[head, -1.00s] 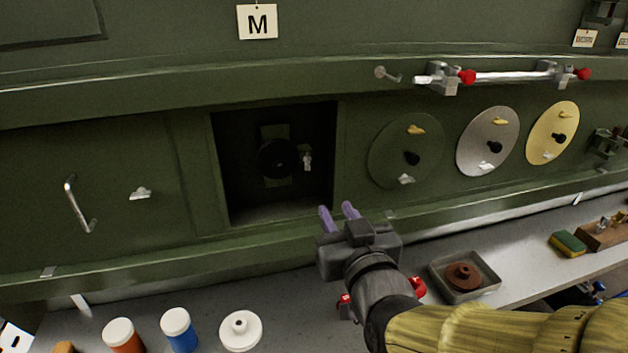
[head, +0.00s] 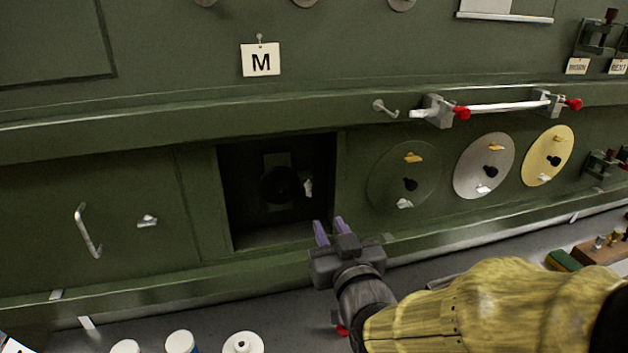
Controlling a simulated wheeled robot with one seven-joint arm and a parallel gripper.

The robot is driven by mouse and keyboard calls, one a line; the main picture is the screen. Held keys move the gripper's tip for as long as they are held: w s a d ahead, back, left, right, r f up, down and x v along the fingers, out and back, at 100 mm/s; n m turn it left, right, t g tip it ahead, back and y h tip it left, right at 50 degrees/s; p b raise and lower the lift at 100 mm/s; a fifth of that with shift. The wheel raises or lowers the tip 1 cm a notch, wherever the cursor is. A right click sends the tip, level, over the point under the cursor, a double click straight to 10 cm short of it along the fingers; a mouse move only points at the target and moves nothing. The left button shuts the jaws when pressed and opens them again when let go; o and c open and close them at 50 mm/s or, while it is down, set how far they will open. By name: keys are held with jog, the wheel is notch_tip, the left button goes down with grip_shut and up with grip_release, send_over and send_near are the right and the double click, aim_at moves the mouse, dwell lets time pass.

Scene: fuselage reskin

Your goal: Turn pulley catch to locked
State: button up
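A dark square recess (head: 240,220) is set in the green wall panel. Inside it a black round pulley (head: 281,186) sits on a grey-green mount. A small pale catch (head: 308,187) is at the pulley's right side; its exact angle is hard to tell in the shadow. My gripper (head: 328,229) is in front of the recess's lower right corner, below the catch and apart from it. Its two purple fingers stand apart with nothing between them.
Three discs, green (head: 378,185), silver (head: 472,170) and yellow (head: 563,142), with small handles are right of the recess. A bar with red-ended clamps (head: 500,108) is above them. A handle (head: 85,230) is at left. White-capped jars (head: 180,342) stand on the bench below.

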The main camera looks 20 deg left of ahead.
aim_at(310, 189)
jog(key=shift+r+p+x, duration=0.2)
jog(key=shift+p+x, duration=0.65)
jog(key=shift+p, duration=1.6)
jog(key=shift+w+a+p, duration=0.15)
jog(key=shift+p, duration=0.65)
jog(key=p+x, duration=0.4)
jog(key=x, duration=0.1)
jog(key=p+x, duration=0.5)
jog(key=x, duration=0.1)
jog(key=shift+w+a+f, duration=0.2)
grip_shut()
